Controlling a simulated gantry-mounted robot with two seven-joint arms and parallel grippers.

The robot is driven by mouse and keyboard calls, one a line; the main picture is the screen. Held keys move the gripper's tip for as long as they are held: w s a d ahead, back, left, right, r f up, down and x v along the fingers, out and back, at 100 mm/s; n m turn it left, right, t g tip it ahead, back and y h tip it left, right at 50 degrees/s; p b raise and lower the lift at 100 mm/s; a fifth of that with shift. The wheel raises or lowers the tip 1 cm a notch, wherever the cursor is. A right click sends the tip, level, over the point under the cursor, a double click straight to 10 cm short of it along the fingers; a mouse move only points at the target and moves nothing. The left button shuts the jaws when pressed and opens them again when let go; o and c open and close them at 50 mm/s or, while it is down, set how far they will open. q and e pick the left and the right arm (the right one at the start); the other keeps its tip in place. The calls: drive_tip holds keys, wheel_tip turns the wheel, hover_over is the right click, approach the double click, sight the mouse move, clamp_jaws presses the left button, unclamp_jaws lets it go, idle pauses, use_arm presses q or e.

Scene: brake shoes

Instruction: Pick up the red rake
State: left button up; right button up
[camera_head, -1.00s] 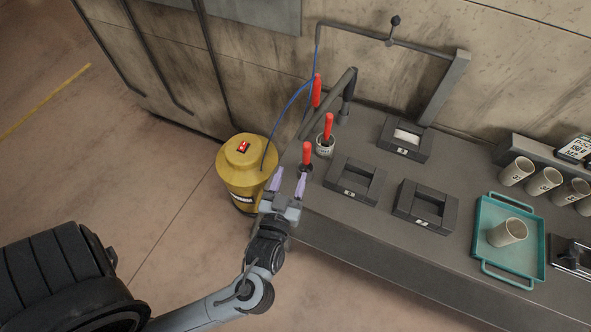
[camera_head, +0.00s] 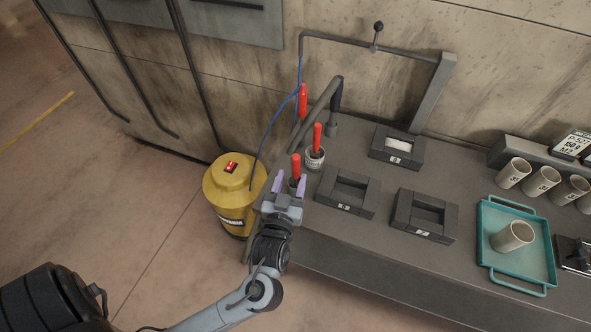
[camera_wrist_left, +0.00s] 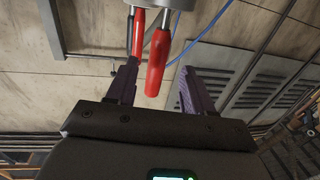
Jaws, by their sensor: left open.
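Three red handles stand upright at the left end of the grey workbench: a near one (camera_head: 295,167), one in a pale cup (camera_head: 317,138), and a far one (camera_head: 302,100) by the bent pipe. I cannot tell from shape which belongs to the rake; the lower ends are hidden. My left gripper (camera_head: 289,182) is open, its purple fingers close to the near handle. In the left wrist view, a red handle (camera_wrist_left: 157,65) shows between the spread fingers (camera_wrist_left: 160,88), with a second red handle (camera_wrist_left: 138,32) beside it. Contact is not visible. My right gripper is out of view.
A yellow canister (camera_head: 231,190) stands left of the bench. A bent grey pipe (camera_head: 322,108) and blue hose (camera_head: 268,140) are close by. Dark block fixtures (camera_head: 347,207), a teal tray (camera_head: 484,240) and several pale cups lie to the right.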

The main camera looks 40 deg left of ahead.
sight(295, 173)
use_arm(q)
drive_tip(key=x, duration=0.3)
drive_tip(key=shift+w, duration=0.35)
drive_tip(key=shift+w+a+f, duration=0.1)
drive_tip(key=shift+w+a, duration=0.1)
drive_tip(key=shift+w, duration=0.15)
drive_tip(key=shift+c, duration=0.3)
drive_tip(key=c, duration=0.9)
wheel_tip(295, 173, up, 11)
drive_tip(key=p, duration=0.3)
wheel_tip(295, 173, up, 4)
drive_tip(key=p, duration=0.4)
drive_tip(key=shift+f, duration=0.2)
drive_tip(key=shift+r+p, duration=1.5)
drive_tip(key=shift+p, duration=0.3)
